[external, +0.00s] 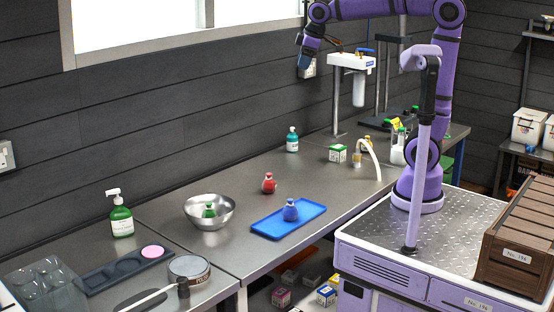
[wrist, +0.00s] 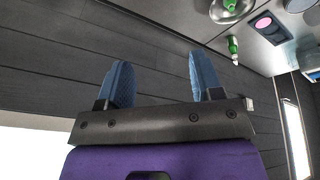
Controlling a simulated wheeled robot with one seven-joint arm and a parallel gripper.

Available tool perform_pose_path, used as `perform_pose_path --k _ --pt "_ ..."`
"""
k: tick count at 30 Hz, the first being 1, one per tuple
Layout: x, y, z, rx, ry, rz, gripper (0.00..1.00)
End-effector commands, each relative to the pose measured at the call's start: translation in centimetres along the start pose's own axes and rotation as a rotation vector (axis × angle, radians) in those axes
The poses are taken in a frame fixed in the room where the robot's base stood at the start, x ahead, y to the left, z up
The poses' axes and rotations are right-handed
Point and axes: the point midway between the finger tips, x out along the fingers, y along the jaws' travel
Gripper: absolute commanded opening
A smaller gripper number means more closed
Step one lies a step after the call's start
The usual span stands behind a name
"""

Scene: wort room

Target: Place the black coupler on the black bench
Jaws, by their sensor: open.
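My gripper (external: 306,62) is raised high by the wall, below the window's right end. In the wrist view its two blue fingers (wrist: 160,78) stand apart with nothing between them. I cannot pick out a black coupler for certain in either view. Small knobbed pieces show in other colours: a red one (external: 269,184) on the worktop, a blue one (external: 290,211) on a blue tray (external: 268,229), and a green one (external: 209,211) in a steel bowl (external: 190,212). The long bench (external: 240,247) has a grey metallic top; I cannot tell whether it is the black bench.
A green pump bottle (external: 122,222), a dark tray (external: 106,274) with a pink disc (external: 153,252), and a round tin (external: 190,268) are at the near left. A teal bottle (external: 292,140) and a white dispenser (external: 352,63) stand farther back. The worktop between bowl and teal bottle is mostly clear.

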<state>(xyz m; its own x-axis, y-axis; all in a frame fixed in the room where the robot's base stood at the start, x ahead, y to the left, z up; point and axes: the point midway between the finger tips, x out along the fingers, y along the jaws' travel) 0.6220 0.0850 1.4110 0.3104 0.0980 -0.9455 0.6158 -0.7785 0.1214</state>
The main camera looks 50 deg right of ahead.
Motion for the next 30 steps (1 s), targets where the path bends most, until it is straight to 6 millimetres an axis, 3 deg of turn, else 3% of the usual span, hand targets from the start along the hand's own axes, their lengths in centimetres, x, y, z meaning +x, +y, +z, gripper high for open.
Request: perform_pose_path --k 1,7,12,15,21,30 --pt "-0.6 0.6 2.6 0.058 0.009 0.014 0.60" --pt "-1.2 1.5 11.6 0.277 0.040 0.061 0.60" --pt "-0.6 0.9 18.8 0.457 0.069 0.099 0.60" --pt "0.1 0.2 22.1 0.546 0.085 0.117 0.60" --pt "1.3 -0.9 25.8 0.649 0.104 0.138 0.60" --pt "1.5 -1.1 26.4 0.668 0.107 0.141 0.60"
